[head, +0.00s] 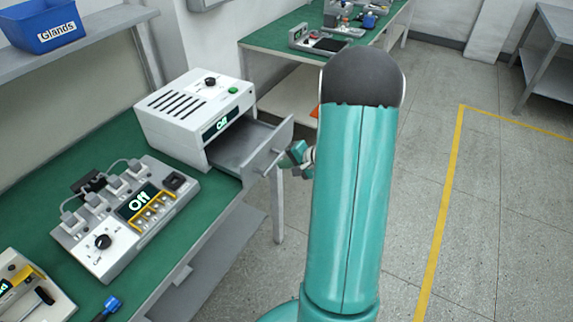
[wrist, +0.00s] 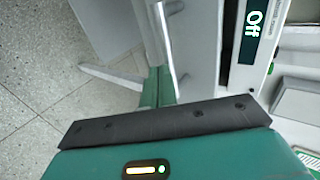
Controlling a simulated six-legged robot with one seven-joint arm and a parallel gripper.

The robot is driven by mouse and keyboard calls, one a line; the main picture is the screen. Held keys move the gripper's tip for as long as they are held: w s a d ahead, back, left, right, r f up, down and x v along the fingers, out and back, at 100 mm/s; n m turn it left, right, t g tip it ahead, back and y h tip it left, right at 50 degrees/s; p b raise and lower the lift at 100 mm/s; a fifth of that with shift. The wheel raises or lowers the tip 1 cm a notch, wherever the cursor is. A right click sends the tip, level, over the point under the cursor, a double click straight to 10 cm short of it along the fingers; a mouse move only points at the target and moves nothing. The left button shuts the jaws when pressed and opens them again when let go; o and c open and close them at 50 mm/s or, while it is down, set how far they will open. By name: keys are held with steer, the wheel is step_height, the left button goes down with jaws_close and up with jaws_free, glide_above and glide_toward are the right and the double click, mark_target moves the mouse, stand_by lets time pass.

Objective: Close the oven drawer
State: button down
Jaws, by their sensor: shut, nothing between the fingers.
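The oven (head: 195,112) is a white box with dark top slots, a knob, a green button and a lit "Off" display, on the green workbench at left. Its grey drawer (head: 268,146) is pulled out from the front, toward the right. The drawer also shows in the wrist view (wrist: 153,35), beside the "Off" panel of the oven (wrist: 250,45). My gripper (head: 297,158) is at the drawer's front face near the handle, partly hidden behind my teal arm. In the wrist view my gripper (wrist: 158,85) is shut and empty, its tips close to the drawer front; contact cannot be told.
A white control box (head: 125,215) with plugs and an "Off" display stands on the bench (head: 75,158) in front of the oven. A blue bin (head: 42,25) sits on a shelf. Another green bench (head: 270,38) stands behind. The floor (head: 495,200) at right is clear.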

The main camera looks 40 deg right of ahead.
glide_toward(245, 157)
steer(key=w, duration=0.2)
steer(key=w+a+f, duration=0.1)
steer(key=w, duration=0.1)
steer(key=w+a, duration=0.1)
steer(key=w, duration=0.1)
steer(key=shift+w+a+f, duration=0.2)
steer(key=shift+w+a, duration=0.05)
steer(key=shift+w, duration=0.1)
steer(key=shift+w+a+r, duration=0.15)
steer(key=shift+w, duration=0.1)
steer(key=shift+w, duration=0.1)
